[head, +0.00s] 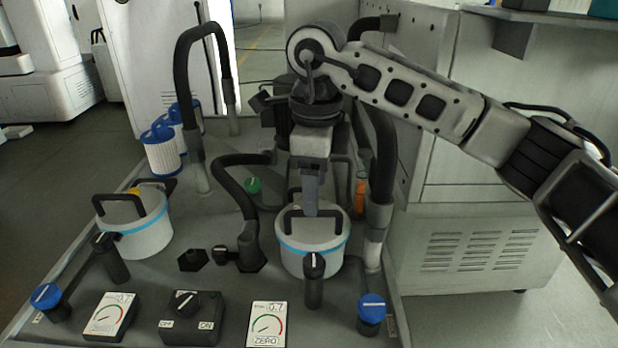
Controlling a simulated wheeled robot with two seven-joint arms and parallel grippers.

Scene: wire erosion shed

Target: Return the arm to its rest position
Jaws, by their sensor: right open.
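My right arm comes in from the right and bends down at the middle of the head view. Its gripper (311,205) points straight down over the right-hand grey pot (312,256), which has a blue band and a black handle (290,222). The jaws are open. The fingertips overlap the pot's handle in the picture; I cannot tell whether they touch it. The pot stands upright on the grey bench (215,285). My left gripper is not in view.
A second banded pot (147,240) stands at left. Black hoses (385,140) rise close beside my right gripper, with another hose at left (190,100). White filter cartridges (161,153), gauges (268,325), a switch box (190,318) and blue-capped valves (371,312) sit around. A large machine cabinet (480,240) stands right.

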